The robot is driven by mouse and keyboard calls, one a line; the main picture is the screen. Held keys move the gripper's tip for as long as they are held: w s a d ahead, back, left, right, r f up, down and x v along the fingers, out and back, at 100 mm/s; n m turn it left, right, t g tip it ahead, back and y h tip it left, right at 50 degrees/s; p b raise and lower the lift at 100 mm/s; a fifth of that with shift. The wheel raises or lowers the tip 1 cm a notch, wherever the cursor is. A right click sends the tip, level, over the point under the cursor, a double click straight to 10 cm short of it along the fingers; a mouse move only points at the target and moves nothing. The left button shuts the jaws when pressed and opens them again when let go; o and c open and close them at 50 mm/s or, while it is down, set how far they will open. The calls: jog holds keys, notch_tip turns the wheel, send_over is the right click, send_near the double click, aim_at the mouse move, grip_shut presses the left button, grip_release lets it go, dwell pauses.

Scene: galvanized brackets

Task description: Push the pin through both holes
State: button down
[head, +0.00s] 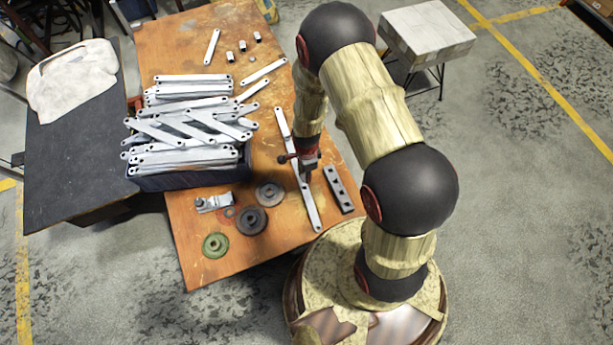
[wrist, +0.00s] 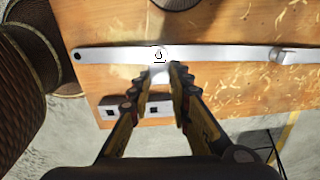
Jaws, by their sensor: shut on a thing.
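My gripper (wrist: 161,82) is shut on a small pale metal pin (wrist: 160,73), mostly hidden between the fingertips. It is right at the edge of the long flat galvanized strip (wrist: 215,54), near a round hole with a ring-like mark (wrist: 160,54). A dark open hole (wrist: 78,56) shows at the strip's left end. In the head view my gripper (head: 304,172) is low over the middle of the strip (head: 309,206) and hides part of it. I cannot tell whether the pin is in any hole.
A grey block with holes (head: 338,190) lies right of the strip. A dark crate (head: 190,180) piled with strips stands left. Round discs (head: 252,220), a small bracket (head: 214,202) and several short metal pieces (head: 243,46) lie on the wooden table (head: 190,245).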

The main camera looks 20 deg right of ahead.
jog(key=shift+s+f, duration=0.15)
jog(key=shift+f, duration=0.1)
jog(key=shift+f+b, duration=1.75)
jog(key=shift+f, duration=0.35)
jog(key=shift+f+b, duration=0.95)
jog(key=shift+f, duration=0.7)
jog(key=c, duration=1.6)
grip_release()
notch_tip(320, 180, up, 12)
